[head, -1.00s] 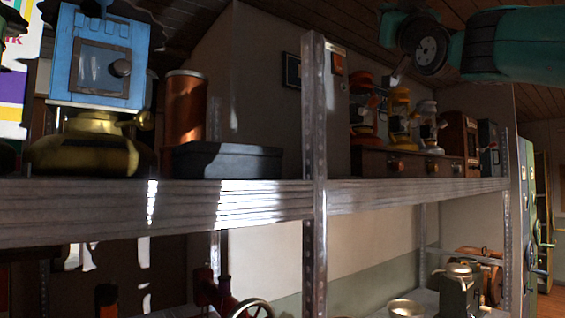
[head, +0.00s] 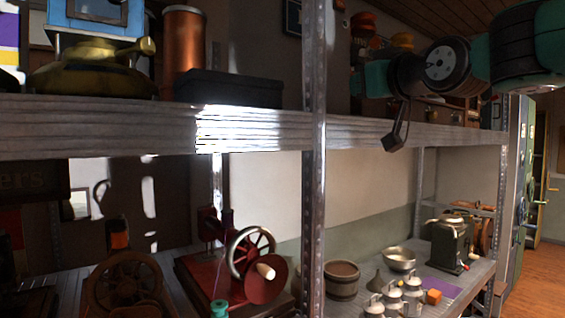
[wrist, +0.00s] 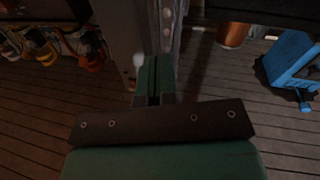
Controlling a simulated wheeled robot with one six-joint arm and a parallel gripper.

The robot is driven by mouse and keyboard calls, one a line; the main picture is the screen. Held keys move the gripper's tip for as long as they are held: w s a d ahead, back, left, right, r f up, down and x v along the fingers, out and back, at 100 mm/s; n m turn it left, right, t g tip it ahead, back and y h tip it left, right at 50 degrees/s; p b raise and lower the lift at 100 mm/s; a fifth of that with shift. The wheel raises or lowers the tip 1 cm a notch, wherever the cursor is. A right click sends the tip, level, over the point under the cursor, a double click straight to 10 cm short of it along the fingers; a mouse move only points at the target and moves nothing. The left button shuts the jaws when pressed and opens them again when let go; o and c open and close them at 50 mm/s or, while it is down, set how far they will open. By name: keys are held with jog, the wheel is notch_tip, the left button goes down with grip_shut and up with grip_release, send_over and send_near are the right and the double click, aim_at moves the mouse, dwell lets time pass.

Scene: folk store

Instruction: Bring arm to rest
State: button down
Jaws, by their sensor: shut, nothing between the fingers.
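My arm (head: 470,62), teal and black, reaches in from the upper right of the head view, in front of the upper shelf. My gripper (wrist: 154,62) shows in the wrist view as two teal fingers pressed together with nothing between them. It points toward a grey metal shelf post, which appears upside down in that view. Whether the fingers touch the post cannot be told. In the head view the fingertips are not clear.
The upper shelf (head: 255,130) holds a copper cylinder (head: 182,48), a dark box (head: 228,88) and a brass-coloured piece (head: 92,72). A post (head: 314,170) stands mid-view. Below are a red wheeled machine (head: 235,265), a pot (head: 342,279) and a bowl (head: 399,259). Open floor lies at right.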

jog(key=s+a+f+g+b, duration=0.1)
jog(key=s+f+g, duration=0.1)
jog(key=f, duration=0.5)
jog(key=s+a+f+g+b, duration=0.1)
jog(key=s+f+g, duration=0.15)
jog(key=f, duration=0.55)
jog(key=s+d+f+g+h+b, duration=0.1)
jog(key=s+f+g+b, duration=0.2)
jog(key=s+f, duration=1)
jog(key=s+d+f+g+h+b, duration=0.1)
jog(key=s+f+g+h+b, duration=0.1)
jog(key=s+f+g, duration=0.7)
jog(key=s+f, duration=0.4)
jog(key=f, duration=0.4)
jog(key=shift+s+d+f+b, duration=0.3)
jog(key=shift+d+f+b, duration=0.05)
jog(key=shift+d+b, duration=0.05)
